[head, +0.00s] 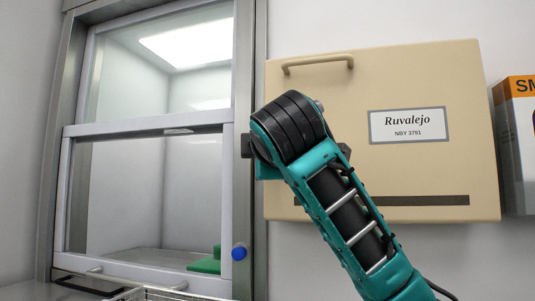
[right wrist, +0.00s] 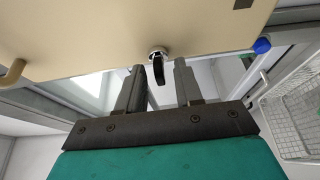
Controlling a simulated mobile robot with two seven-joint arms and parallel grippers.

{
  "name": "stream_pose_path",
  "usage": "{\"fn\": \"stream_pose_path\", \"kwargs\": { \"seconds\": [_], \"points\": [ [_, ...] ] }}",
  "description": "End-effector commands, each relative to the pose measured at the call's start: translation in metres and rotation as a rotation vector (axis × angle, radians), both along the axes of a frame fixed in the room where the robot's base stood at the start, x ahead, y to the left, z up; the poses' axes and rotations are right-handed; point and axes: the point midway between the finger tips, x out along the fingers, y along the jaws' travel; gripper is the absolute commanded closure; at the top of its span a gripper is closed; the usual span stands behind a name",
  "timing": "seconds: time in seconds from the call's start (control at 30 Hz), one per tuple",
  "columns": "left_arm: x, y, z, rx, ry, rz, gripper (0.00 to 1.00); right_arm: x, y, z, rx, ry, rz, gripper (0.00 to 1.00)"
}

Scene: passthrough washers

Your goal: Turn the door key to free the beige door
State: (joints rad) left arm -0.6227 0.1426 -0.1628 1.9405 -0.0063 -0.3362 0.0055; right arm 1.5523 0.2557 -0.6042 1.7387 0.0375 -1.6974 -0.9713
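The beige door (head: 420,85) is shut on the wall right of the window, with a handle at its upper left and a "Ruvalejo NBY 3791" label. It fills the top of the right wrist view (right wrist: 110,28). There a dark key (right wrist: 158,71) sits in a round metal lock (right wrist: 157,53) at the door's edge. My right gripper (right wrist: 159,80) is open, with one finger on each side of the key and gaps between. In the head view my right arm covers part of the door and hides the key and lock. My left gripper is out of view.
A sash window hatch (head: 150,129) in a metal frame stands at left, with a blue button (head: 239,253) on its frame. A green object (head: 205,266) sits inside. A wire basket (right wrist: 295,110) is at right in the wrist view. A box (head: 518,150) borders the door's right.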

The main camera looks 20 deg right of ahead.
Motion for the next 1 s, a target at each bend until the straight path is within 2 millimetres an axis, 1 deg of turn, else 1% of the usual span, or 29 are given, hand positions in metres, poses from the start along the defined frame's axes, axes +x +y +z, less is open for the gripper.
{"fn": "stream_pose_path", "kwargs": {
  "seconds": [0.2,0.33,0.47,0.63,0.7,1.0],
  "points": [
    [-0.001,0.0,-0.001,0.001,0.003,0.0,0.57,-0.001,0.0,0.0,0.0,0.0,0.001,0.65],
    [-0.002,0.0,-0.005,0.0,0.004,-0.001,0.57,-0.012,0.003,0.0,0.001,-0.002,0.002,0.65],
    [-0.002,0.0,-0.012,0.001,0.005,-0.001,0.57,-0.036,0.008,-0.001,0.0,-0.006,0.004,0.65],
    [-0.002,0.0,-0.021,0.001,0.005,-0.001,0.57,-0.078,0.017,-0.001,-0.001,-0.008,0.004,0.65],
    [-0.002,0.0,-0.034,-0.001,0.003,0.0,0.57,-0.082,0.017,-0.005,-0.004,-0.006,0.0,0.65],
    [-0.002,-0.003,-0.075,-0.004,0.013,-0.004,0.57,-0.101,0.02,-0.005,-0.001,-0.005,-0.003,0.65]
  ]
}}
